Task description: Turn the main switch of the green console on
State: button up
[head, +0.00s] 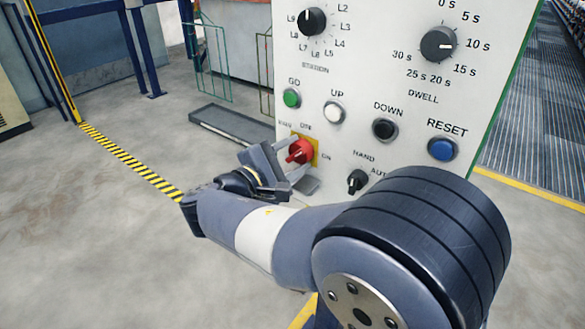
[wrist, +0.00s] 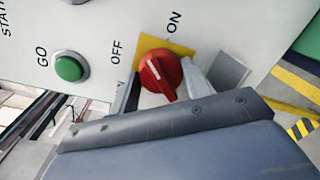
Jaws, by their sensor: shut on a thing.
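The green console's main switch (head: 300,150) is a red rotary knob on a yellow plate, low on the console's pale front panel. It also shows in the wrist view (wrist: 161,72), with a white line on its handle. OFF is marked above the plate and ON to its right in the head view. The exact finger contact is partly hidden in the head view.
The green GO button (head: 291,98) and white UP button (head: 334,112) sit just above the switch. The black HAND/AUTO selector (head: 357,181) is close on the right, with the blue RESET button (head: 442,149) beyond. Open floor lies left of the console.

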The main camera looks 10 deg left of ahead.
jog(key=m+b, duration=0.1)
jog(key=b, duration=0.1)
jog(key=m+b, duration=0.4)
jog(key=shift+f+y, duration=0.3)
jog(key=shift+f, duration=0.05)
jog(key=m+b, duration=0.3)
jog(key=b, duration=0.1)
jog(key=shift+d+r+m, duration=0.1)
jog(key=shift+r+m, duration=0.1)
jog(key=shift+m, duration=0.2)
jog(key=shift+y, duration=0.3)
jog(key=o, duration=1)
jog(key=shift+r, duration=0.1)
jog(key=shift+s, duration=0.1)
jog(key=p+v, duration=0.1)
jog(key=v, duration=0.9)
jog(key=shift+s+p, duration=0.3)
jog(key=shift+s, duration=0.05)
